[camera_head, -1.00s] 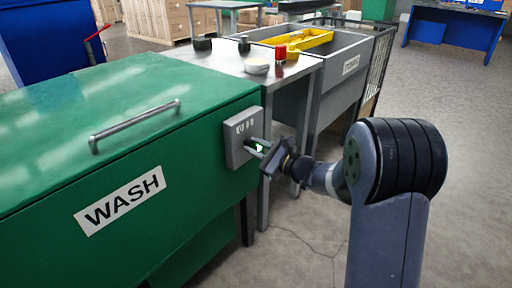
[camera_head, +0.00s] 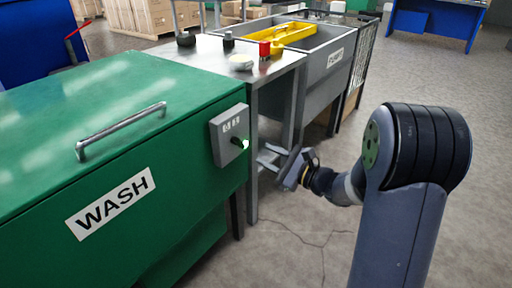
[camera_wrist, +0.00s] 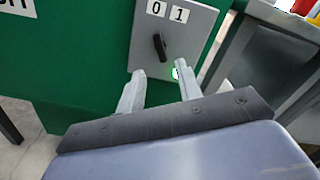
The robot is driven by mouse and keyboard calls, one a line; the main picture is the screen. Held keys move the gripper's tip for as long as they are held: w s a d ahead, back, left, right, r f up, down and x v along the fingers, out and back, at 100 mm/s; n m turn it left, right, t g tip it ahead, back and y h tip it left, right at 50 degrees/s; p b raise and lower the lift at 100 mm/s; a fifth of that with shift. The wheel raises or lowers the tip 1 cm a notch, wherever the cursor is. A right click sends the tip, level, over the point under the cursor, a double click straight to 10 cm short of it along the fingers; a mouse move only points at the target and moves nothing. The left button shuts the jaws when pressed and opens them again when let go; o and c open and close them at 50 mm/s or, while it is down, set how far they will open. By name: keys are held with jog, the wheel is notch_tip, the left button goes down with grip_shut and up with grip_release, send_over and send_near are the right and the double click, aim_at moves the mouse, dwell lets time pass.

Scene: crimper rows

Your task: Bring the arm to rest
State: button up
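My gripper (camera_head: 265,157) is in front of the grey switch box (camera_head: 226,133) on the right end of the green WASH machine (camera_head: 125,150). In the wrist view my gripper (camera_wrist: 160,71) is open, with nothing between its two fingers. The fingers point at the box and appear apart from it. The box carries a black knob (camera_wrist: 159,46) below labels 0 and 1. A small green light (camera_wrist: 175,73) glows at its lower edge, partly covered by a fingertip. My arm is partly stretched toward the box.
The floor (camera_head: 440,95) on the right is clear.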

aim_at(241, 144)
jog(key=shift+s+d, duration=0.4)
jog(key=shift+d, duration=0.05)
jog(key=b+x, duration=0.2)
jog(key=x, duration=0.9)
jog(key=shift+f, duration=0.1)
jog(key=shift+d, duration=0.1)
